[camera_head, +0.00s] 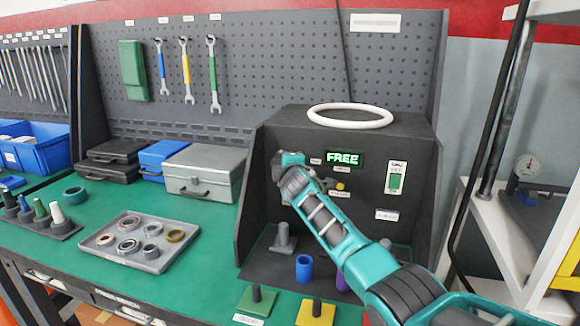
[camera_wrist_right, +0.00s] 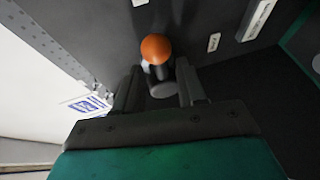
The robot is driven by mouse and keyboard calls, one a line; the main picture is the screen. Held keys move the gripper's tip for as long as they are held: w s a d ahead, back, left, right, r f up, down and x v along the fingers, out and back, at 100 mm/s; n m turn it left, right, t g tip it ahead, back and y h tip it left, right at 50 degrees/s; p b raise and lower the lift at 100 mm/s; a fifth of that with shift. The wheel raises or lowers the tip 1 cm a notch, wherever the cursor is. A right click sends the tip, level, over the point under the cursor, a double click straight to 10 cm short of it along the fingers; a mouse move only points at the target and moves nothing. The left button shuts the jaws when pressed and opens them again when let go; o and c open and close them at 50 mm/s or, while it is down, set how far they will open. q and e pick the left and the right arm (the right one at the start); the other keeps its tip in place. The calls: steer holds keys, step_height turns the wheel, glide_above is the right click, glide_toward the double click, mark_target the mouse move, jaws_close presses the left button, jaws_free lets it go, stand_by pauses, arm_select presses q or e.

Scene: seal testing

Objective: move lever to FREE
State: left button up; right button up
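The dark grey test box (camera_head: 320,130) stands on the green bench, and its lit green display (camera_head: 343,158) reads FREE. My right gripper (camera_head: 279,160) is at the left part of the box's front, and its arm comes in from the lower right. In the right wrist view, a lever with an orange ball knob (camera_wrist_right: 155,48) lies between the two fingertips of my right gripper (camera_wrist_right: 160,84). The fingers stand apart with a gap on either side of the lever. In the head view the lever is hidden behind my gripper. My left gripper is in neither view.
A white ring (camera_head: 350,116) lies on top of the box. A green switch (camera_head: 395,178) and a small yellow knob (camera_head: 340,186) are on its front. A tray (camera_head: 110,250) of rings and a grey case (camera_head: 205,172) are to the left. Several pegs stand below my arm.

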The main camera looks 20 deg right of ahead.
steer(key=shift+d, duration=0.2)
steer(key=p+v, duration=0.3)
steer(key=v, duration=1)
steer(key=shift+a, duration=0.15)
steer(key=shift+w, duration=0.1)
